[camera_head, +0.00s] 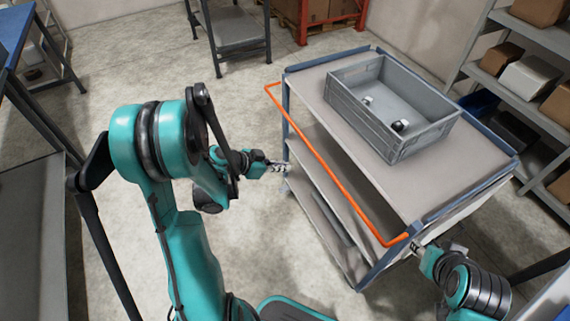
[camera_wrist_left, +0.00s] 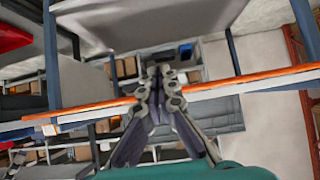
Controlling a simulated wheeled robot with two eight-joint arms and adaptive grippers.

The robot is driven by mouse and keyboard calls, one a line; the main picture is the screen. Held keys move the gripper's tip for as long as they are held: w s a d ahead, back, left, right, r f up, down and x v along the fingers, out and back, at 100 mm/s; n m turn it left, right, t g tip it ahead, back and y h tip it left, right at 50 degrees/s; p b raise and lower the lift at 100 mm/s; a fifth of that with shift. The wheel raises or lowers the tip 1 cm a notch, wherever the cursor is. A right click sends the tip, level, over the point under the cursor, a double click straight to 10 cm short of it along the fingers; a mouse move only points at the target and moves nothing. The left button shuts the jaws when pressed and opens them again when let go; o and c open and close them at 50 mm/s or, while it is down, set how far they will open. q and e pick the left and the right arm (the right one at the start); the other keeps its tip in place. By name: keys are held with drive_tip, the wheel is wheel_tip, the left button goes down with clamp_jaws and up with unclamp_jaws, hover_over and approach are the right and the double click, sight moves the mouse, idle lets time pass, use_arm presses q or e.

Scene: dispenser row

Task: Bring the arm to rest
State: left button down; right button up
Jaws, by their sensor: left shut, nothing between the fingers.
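My left arm is teal and dark grey and bends in from the left of the head view. Its gripper (camera_head: 281,167) is beside the left side of the cart, near the upright post. In the left wrist view the gripper (camera_wrist_left: 162,72) has its fingertips together with nothing between them. The orange cart handle passes behind the fingers there. I cannot tell whether the gripper touches the cart. My right gripper (camera_head: 417,249) is at the cart's near corner, small and partly hidden, and its jaws are unclear.
The cart (camera_head: 310,90) has an orange handle (camera_head: 335,176) along its left side. A grey crate (camera_head: 390,135) on top holds a few small items. Shelves with boxes (camera_head: 530,75) stand at right, and a dark workbench (camera_head: 35,230) at left. Open floor (camera_head: 130,60) lies behind my left arm.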

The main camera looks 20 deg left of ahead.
idle(0.3)
use_arm(q)
drive_tip(key=s+d+r+n+y, duration=0.3)
drive_tip(key=s+r, duration=0.3)
drive_tip(key=s, duration=0.2)
drive_tip(key=s+d+r+n+g+y, duration=0.1)
drive_tip(key=s+d+r+n+y, duration=0.2)
drive_tip(key=s, duration=0.5)
wheel_tip(320, 180, up, 3)
drive_tip(key=shift+d+r+n+y, duration=0.1)
drive_tip(key=shift+d+n+y, duration=0.2)
drive_tip(key=shift+d+n, duration=0.65)
